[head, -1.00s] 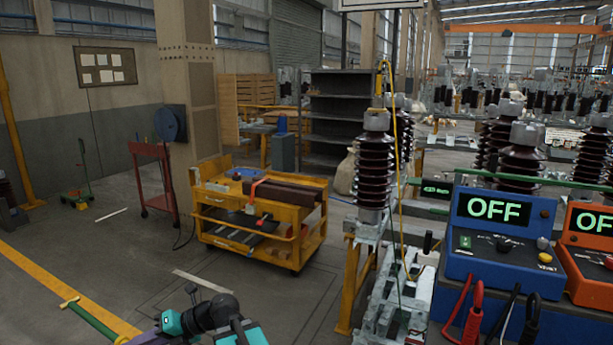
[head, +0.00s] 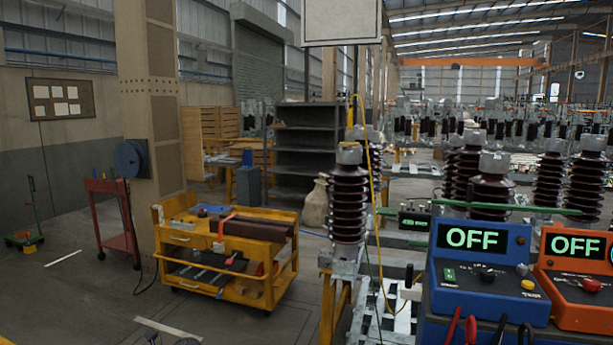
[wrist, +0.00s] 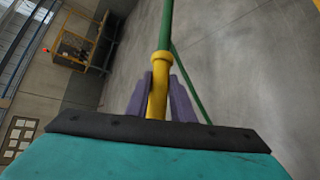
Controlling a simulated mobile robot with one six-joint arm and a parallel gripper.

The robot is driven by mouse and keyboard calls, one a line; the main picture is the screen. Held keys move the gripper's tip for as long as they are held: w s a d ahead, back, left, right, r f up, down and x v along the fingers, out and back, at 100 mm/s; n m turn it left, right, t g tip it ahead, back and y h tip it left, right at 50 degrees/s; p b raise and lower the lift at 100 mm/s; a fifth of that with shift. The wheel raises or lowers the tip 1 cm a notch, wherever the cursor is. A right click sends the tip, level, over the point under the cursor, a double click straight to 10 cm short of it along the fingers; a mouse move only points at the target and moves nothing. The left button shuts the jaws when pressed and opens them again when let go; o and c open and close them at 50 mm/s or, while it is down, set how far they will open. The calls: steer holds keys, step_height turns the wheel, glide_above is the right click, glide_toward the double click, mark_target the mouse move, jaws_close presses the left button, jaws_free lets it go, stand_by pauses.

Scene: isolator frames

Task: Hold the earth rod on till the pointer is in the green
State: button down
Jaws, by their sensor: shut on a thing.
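The earth rod (wrist: 167,25) is a green pole with a yellow collar and grip, seen in the wrist view. My gripper (wrist: 160,93) has its purple fingers shut on either side of the yellow grip. A thin green lead runs beside the rod. The rod's far end is out of the picture. I cannot make out a pointer or green band.
A blue test box (head: 480,265) and an orange one (head: 580,275) at the right both read OFF. A yellow tool cart (head: 225,252) stands left of the insulator, with a red trolley (head: 112,215) beyond. The floor at lower left is open.

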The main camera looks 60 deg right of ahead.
steer(key=shift+w+r, duration=0.15)
steer(key=d+r+m+t+h, duration=0.55)
steer(key=d+r+m, duration=0.35)
steer(key=d+r, duration=0.55)
steer(key=d+r+m+t+h, duration=0.55)
steer(key=d+r+m, duration=0.55)
steer(key=d, duration=0.7)
steer(key=s+d+r+m+g+h, duration=0.2)
steer(key=s+d+r+m+h, duration=1.3)
steer(key=s+d+r, duration=0.7)
steer(key=shift+s+d+r+g+h, duration=0.25)
steer(key=shift+s+g+h, duration=0.15)
steer(key=shift+s+h, duration=0.6)
steer(key=shift+w+d+p, duration=0.25)
steer(key=shift+d+p, duration=0.25)
steer(key=shift+p, duration=0.7)
